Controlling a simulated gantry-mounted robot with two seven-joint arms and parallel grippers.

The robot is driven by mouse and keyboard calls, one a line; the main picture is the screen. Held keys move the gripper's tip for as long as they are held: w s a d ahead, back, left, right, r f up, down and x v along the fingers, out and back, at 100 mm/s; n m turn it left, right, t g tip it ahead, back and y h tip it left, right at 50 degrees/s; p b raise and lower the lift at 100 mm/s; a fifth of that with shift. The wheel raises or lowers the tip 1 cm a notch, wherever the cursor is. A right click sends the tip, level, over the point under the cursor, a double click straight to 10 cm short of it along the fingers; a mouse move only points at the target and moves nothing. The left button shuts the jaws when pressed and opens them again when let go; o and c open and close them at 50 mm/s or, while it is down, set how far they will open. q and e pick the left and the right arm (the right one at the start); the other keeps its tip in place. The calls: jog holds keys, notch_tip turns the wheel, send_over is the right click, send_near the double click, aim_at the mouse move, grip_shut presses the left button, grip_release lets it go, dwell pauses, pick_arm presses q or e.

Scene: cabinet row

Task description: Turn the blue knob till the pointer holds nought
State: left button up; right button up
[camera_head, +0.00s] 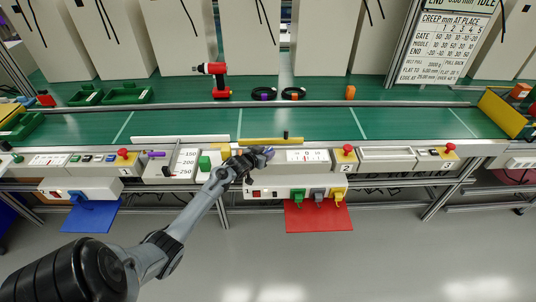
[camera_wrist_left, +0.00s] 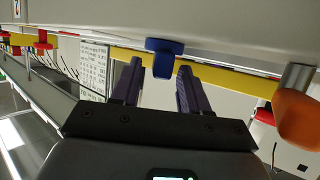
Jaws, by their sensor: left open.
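The blue knob (camera_wrist_left: 165,47) shows in the wrist view, ahead of my left gripper (camera_wrist_left: 160,68). Its narrow part lies in the gap between the two dark fingers, which stand apart with clear space on either side of it. In the head view the knob (camera_head: 268,152) is a small blue-violet shape at the fingertips of my left gripper (camera_head: 258,156), partly hidden by it. Just right of it is a white scale with a red pointer (camera_head: 305,157); its marks are too small to read. My right gripper is not in view.
A red mushroom button (camera_head: 348,149) stands right of the scale. An orange knob (camera_wrist_left: 297,115) is at the wrist view's right. Coloured plugs (camera_head: 318,195) sit below the panel.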

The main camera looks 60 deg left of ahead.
pick_arm(q)
jog(key=shift+x, duration=1.1)
grip_shut()
jog(key=shift+a, duration=0.1)
